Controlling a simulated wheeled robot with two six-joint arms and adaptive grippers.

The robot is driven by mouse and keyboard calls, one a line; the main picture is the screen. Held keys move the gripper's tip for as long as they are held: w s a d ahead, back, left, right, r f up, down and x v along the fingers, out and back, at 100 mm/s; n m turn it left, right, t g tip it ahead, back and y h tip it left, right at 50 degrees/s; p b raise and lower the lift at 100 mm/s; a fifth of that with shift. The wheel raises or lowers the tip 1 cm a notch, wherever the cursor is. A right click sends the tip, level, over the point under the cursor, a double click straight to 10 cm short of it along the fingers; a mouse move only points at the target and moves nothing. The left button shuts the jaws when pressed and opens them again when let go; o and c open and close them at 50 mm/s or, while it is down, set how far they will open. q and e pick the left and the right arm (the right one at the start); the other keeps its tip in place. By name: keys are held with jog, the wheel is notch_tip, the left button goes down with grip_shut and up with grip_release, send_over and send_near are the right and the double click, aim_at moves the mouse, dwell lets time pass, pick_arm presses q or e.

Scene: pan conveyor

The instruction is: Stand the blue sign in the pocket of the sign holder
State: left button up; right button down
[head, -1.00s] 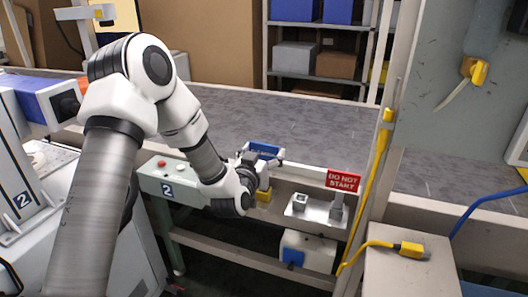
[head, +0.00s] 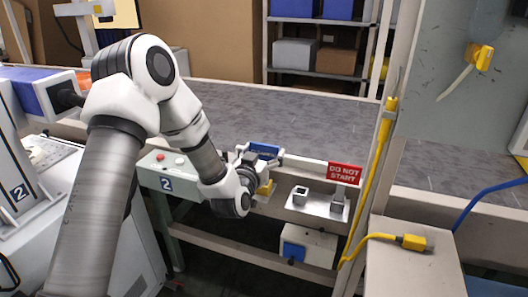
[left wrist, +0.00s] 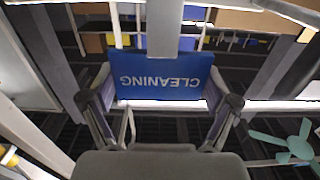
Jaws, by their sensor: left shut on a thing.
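The blue sign (left wrist: 165,76) reads CLEANING, upside down in the left wrist view, with a broad grey bar (left wrist: 165,30) running from it to the picture's top. My left gripper (left wrist: 160,98) is shut on the sign, one finger at each side. In the head view the gripper (head: 263,164) holds the sign (head: 264,149) up at the conveyor's near edge, left of the sign holder. The sign holder (head: 318,204) is a metal plate with two square pockets. The left pocket (head: 300,193) looks empty; a red DO NOT START sign (head: 346,173) stands at the right one. My right gripper is out of view.
The grey conveyor (head: 300,125) lies behind the holder. A yellow block (head: 265,188) shows just below my gripper. A post with a yellow cable (head: 375,180) rises right of the red sign. A green-grey button box (head: 168,172) is at the left, a white box (head: 308,246) below the holder.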

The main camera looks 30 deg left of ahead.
pick_arm(q)
jog(key=shift+f+b, duration=0.5)
jog(key=shift+f, duration=0.15)
jog(key=o, duration=1)
jog(key=shift+c, duration=0.2)
jog(key=v, duration=0.7)
jog(key=shift+s, duration=0.25)
